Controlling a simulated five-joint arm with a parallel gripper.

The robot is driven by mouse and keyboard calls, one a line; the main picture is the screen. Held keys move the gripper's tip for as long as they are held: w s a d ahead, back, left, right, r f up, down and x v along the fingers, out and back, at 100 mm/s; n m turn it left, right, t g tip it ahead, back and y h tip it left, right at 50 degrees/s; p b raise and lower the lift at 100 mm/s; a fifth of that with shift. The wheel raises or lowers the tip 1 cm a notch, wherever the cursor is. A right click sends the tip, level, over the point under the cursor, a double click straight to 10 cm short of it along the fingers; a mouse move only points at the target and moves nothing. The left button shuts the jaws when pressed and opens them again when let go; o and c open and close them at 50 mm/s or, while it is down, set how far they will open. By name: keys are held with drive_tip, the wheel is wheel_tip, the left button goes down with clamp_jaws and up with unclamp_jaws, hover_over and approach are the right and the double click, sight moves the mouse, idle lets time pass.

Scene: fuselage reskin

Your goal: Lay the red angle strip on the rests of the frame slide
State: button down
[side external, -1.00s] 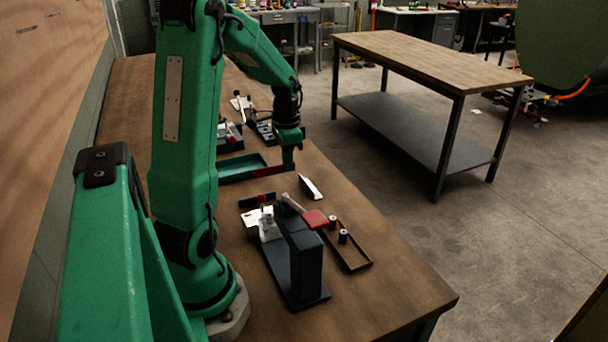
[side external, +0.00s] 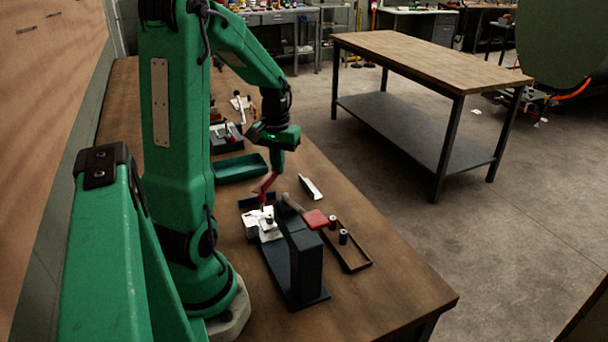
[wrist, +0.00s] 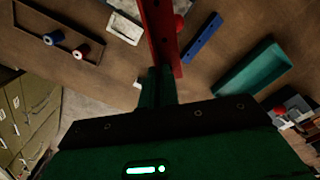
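My gripper (side external: 274,176) is shut on the red angle strip (side external: 266,184), which hangs tilted below the fingers in the side view. In the wrist view the strip (wrist: 161,38) runs from the fingertips (wrist: 156,80) up to the top edge. Its lower end is just above or beside the pale metal plate (side external: 262,226) of the dark fixture (side external: 306,262); I cannot tell whether they touch. This fixture may be the frame slide, but its rests are too small to make out.
A blue bar (wrist: 203,38) lies beside the strip in the wrist view. An empty green tray (side external: 240,168) is behind. A brown tray (side external: 357,266) with two spools, a red-headed tool (side external: 315,219) and a white piece (side external: 311,187) lie to the right.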

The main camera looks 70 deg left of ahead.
sight(259, 188)
drive_tip(key=n, duration=0.2)
drive_tip(key=s+d+n, duration=0.1)
drive_tip(key=n, duration=0.1)
drive_tip(key=s+n, duration=0.1)
drive_tip(key=n, duration=0.1)
drive_tip(key=shift+s+d+r+n, duration=0.15)
drive_tip(key=shift+n, duration=0.25)
drive_tip(key=n, duration=0.2)
drive_tip(key=s+n, duration=0.1)
drive_tip(key=n, duration=0.1)
drive_tip(key=s+d+n, duration=0.1)
drive_tip(key=n, duration=0.1)
drive_tip(key=shift+d+r+n, duration=0.1)
drive_tip(key=shift+n, duration=0.2)
drive_tip(key=n, duration=0.2)
drive_tip(key=s+d+n, duration=0.1)
drive_tip(key=n, duration=0.1)
drive_tip(key=s+n, duration=0.1)
drive_tip(key=n, duration=0.1)
drive_tip(key=shift+d+n, duration=0.2)
drive_tip(key=shift+n, duration=0.1)
drive_tip(key=n, duration=0.2)
drive_tip(key=s+d+n, duration=0.1)
drive_tip(key=n, duration=0.1)
drive_tip(key=s+n, duration=0.1)
drive_tip(key=n, duration=0.1)
drive_tip(key=shift+d+n, duration=0.2)
drive_tip(key=shift+n, duration=0.2)
drive_tip(key=shift+s+f, duration=0.1)
drive_tip(key=shift+f, duration=0.15)
